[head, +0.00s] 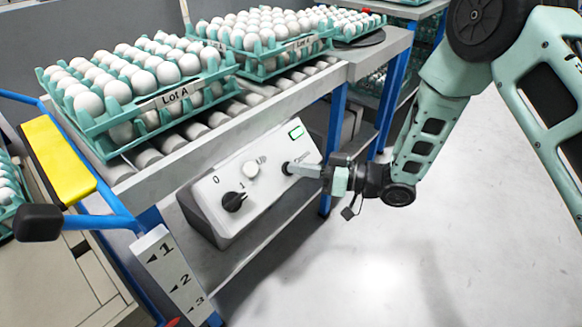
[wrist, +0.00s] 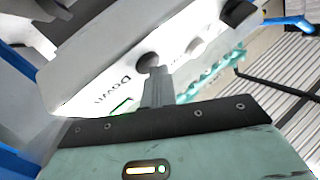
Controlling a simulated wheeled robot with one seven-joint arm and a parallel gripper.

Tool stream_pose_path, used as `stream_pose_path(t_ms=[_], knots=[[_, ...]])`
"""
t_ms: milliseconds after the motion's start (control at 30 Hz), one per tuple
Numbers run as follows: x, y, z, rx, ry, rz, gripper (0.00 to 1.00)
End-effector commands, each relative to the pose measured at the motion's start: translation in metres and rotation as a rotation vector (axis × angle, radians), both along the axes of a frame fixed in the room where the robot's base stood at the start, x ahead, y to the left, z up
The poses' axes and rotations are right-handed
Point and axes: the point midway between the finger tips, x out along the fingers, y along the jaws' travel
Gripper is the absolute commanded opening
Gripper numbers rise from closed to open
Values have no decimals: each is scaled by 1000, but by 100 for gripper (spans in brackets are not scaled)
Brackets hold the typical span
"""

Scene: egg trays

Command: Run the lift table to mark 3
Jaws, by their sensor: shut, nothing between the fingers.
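The lift table's grey control box (head: 250,185) carries a black rotary knob (head: 234,201) with its pointer toward 1, a white button (head: 251,169), a dark round Down button (head: 287,168) and a green-framed indicator (head: 296,132). My gripper (head: 298,170) is shut and empty, its fingertips at the Down button. In the wrist view the fingers (wrist: 153,85) reach the Down button (wrist: 148,61) and seem to touch it; how far it is pressed is unclear. The scale plate (head: 173,276) shows marks 1, 2, 3. A red tip (head: 172,322) shows near mark 3, cut off by the frame edge.
Egg trays labelled Lot A (head: 150,105) and another stack (head: 270,55) stand on the roller table (head: 118,172). A blue handle frame (head: 100,190) with a yellow pad (head: 58,160) is at left. Open floor (head: 370,260) lies at right.

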Motion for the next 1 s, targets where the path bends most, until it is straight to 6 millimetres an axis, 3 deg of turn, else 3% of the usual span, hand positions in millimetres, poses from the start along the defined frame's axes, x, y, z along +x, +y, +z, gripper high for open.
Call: stream_pose_path(t_ms=[1000], knots=[[-9, -12, 14, 0, 0, 0, 0]])
